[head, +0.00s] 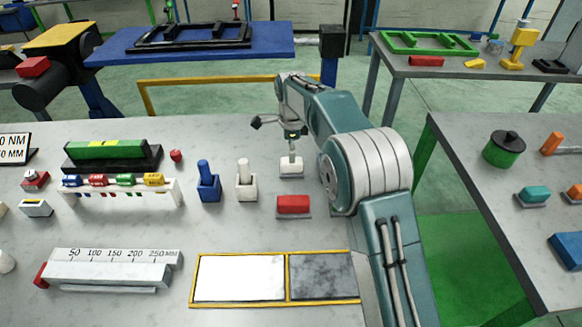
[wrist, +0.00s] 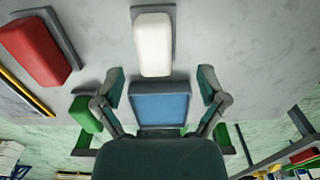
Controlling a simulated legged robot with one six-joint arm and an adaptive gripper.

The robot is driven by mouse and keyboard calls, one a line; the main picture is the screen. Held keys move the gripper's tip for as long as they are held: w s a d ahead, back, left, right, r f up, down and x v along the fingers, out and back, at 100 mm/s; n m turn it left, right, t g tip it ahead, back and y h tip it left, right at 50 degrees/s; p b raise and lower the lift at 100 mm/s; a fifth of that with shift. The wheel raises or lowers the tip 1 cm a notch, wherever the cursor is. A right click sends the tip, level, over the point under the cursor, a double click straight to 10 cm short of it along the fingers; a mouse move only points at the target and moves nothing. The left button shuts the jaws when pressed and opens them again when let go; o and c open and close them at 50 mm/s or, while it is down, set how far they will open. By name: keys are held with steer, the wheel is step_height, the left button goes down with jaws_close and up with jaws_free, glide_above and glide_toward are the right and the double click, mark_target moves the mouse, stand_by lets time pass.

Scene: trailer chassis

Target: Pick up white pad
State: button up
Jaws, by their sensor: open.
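The white pad (head: 291,166) is a small white block on a thin grey base, on the grey worktable. In the wrist view the white pad (wrist: 153,44) stands straight ahead of my gripper, beyond its fingertips. My gripper (head: 291,136) is above the white pad in the head view, at the end of my teal and white arm. In the wrist view my gripper (wrist: 160,85) is open, its two fingers spread wide with nothing between them. The head view is too small to show the exact gap to the pad.
A red pad (head: 293,204) on a grey base lies just in front of the white one, and shows at left in the wrist view (wrist: 36,48). White (head: 246,186) and blue (head: 208,187) holders stand to the left. A yellow-framed tray (head: 287,280) lies at the front.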

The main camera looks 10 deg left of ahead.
mark_target(291, 167)
steer(key=f, duration=0.5)
steer(key=shift+s, duration=0.25)
jaws_close()
steer(key=shift+r, duration=0.1)
